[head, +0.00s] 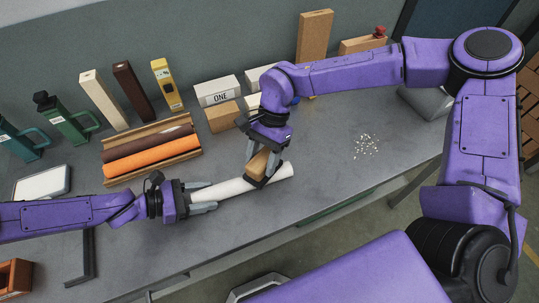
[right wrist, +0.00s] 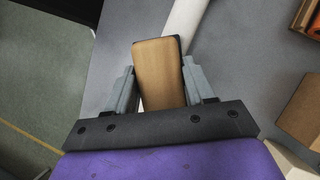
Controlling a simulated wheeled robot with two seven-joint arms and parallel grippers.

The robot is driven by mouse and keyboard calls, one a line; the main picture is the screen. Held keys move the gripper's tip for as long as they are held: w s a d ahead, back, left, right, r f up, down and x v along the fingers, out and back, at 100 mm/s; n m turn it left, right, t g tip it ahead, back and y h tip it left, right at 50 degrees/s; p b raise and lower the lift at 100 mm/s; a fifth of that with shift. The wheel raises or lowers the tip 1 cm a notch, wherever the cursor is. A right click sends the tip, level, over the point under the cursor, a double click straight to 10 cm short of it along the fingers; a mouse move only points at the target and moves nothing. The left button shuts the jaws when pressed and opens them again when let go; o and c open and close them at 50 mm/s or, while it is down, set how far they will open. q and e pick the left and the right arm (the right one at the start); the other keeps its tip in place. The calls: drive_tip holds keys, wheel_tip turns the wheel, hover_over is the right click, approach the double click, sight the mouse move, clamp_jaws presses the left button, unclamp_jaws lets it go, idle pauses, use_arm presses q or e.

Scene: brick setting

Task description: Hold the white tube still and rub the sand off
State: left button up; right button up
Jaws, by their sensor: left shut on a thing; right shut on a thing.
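The white tube (head: 236,187) lies slanted across the grey table in the head view, its right end a little farther back. My left gripper (head: 212,197) is shut on the tube near its left end. My right gripper (head: 257,172) is shut on a tan block (head: 258,163) with a dark underside, above the tube toward its right end. In the right wrist view the block (right wrist: 160,75) sits between both fingers, and the tube (right wrist: 184,22) passes behind it. The block looks to be against the tube; the exact contact is hidden. I cannot make out sand on the tube.
A wooden rack (head: 150,146) with brown and orange rolls stands behind my left gripper. White and tan blocks (head: 222,116), one marked ONE, stand behind my right gripper. Pale grains (head: 366,146) lie on the table at right. The table's front edge is close to the tube.

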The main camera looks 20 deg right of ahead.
drive_tip(key=shift+a, duration=1.1)
drive_tip(key=shift+w+r, duration=0.15)
drive_tip(key=shift+r, duration=0.9)
drive_tip(key=shift+w+r, duration=0.2)
drive_tip(key=shift+r, duration=0.8)
drive_tip(key=shift+w+r, duration=0.15)
drive_tip(key=shift+r, duration=0.9)
use_arm(q)
drive_tip(key=o, duration=1.3)
drive_tip(key=shift+o, duration=0.2)
drive_tip(key=v, duration=1.2)
drive_tip(key=shift+w, duration=0.1)
